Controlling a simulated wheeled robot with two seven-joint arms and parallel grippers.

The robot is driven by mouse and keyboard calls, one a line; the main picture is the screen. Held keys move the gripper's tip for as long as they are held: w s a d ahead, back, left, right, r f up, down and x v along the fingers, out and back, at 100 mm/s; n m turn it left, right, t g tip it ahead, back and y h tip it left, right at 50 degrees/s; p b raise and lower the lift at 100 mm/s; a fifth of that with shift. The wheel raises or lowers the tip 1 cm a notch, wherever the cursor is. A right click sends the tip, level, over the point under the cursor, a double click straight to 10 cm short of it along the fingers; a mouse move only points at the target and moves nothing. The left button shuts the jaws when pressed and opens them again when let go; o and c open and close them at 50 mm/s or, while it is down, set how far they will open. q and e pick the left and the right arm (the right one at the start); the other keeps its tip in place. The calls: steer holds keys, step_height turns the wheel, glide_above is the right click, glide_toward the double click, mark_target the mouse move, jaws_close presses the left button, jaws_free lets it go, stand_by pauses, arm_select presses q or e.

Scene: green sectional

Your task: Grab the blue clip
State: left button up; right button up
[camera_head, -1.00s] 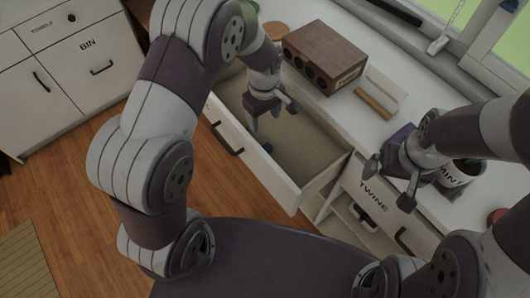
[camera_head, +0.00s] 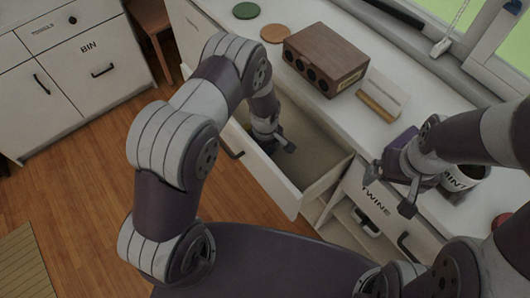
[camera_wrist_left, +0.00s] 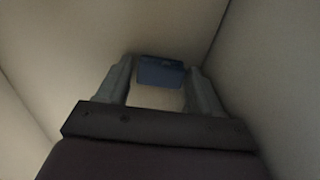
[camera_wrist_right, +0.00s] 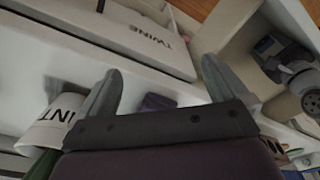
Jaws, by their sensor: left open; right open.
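The blue clip (camera_wrist_left: 160,72) lies at the far end of my left gripper (camera_wrist_left: 161,75) in the left wrist view, between its two fingertips. The fingers are open on either side of it, and I cannot tell whether they touch it. In the head view my left gripper (camera_head: 276,147) reaches down into the open drawer (camera_head: 318,150); the clip cannot be made out there. My right gripper (camera_head: 389,190) is open and empty above the counter's front edge, near the TWINE drawer (camera_head: 372,203). It also shows open in the right wrist view (camera_wrist_right: 160,74).
Drawer walls rise close around my left gripper. A wooden box (camera_head: 325,58) with round holes, a green coaster (camera_head: 246,10) and an orange coaster (camera_head: 275,33) stand on the counter behind. A MINT pot (camera_head: 470,178) and a purple object (camera_head: 401,141) are close to my right gripper.

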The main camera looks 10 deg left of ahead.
arm_select(q)
steer(key=shift+r, duration=0.1)
steer(key=c, duration=0.8)
